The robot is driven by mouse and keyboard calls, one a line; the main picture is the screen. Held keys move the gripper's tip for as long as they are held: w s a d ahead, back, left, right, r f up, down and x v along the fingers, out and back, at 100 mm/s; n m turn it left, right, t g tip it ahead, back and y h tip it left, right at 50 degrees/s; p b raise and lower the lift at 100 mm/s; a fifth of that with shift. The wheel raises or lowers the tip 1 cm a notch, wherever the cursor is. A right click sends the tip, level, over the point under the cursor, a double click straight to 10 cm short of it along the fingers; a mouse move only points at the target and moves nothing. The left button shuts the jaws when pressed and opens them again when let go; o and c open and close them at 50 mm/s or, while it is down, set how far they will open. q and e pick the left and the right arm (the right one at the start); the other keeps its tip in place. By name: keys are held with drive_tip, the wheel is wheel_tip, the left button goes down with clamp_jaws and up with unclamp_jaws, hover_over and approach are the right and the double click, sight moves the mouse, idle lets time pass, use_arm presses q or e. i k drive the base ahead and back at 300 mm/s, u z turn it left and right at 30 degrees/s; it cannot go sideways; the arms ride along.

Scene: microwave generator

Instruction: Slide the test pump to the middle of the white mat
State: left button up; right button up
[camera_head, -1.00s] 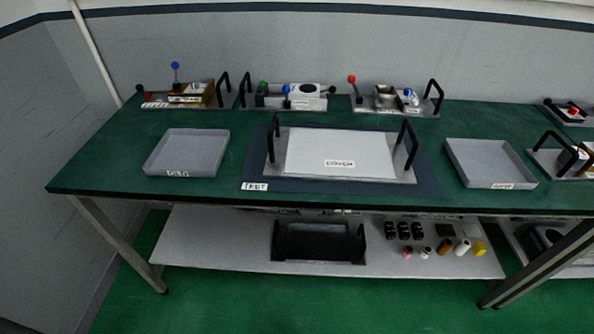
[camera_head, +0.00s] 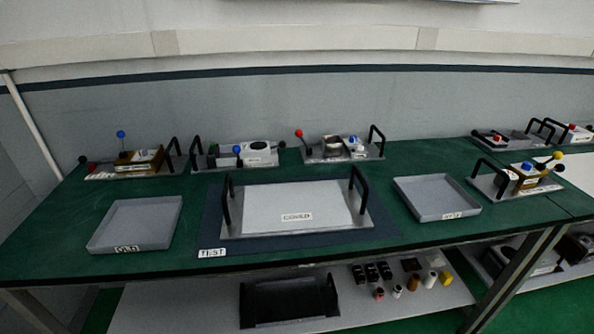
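I cannot tell which device is the test pump. Several small devices on metal plates stand along the back of the green table: one with a blue knob (camera_head: 139,161), one with a white block (camera_head: 238,154), one with a red knob (camera_head: 341,147). Another with yellow knobs (camera_head: 517,181) stands at the right. A label reading TEST (camera_head: 212,253) lies at the front left corner of a dark blue mat (camera_head: 211,222). On that mat stands a metal plate with two black handles and a white panel (camera_head: 295,202) labelled COVER. A white surface (camera_head: 577,175) shows at the right edge. Neither gripper is in view.
Grey trays stand left (camera_head: 137,222) and right (camera_head: 437,197) of the blue mat, both looking empty. The lower shelf holds a black tray (camera_head: 289,300) and several small parts (camera_head: 398,290). More devices (camera_head: 505,140) stand at the far right. Green table (camera_head: 410,236) shows between things.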

sight(514, 183)
drive_tip(key=z, duration=2.3)
drive_tip(key=i, duration=1.95)
drive_tip(key=u, duration=0.7)
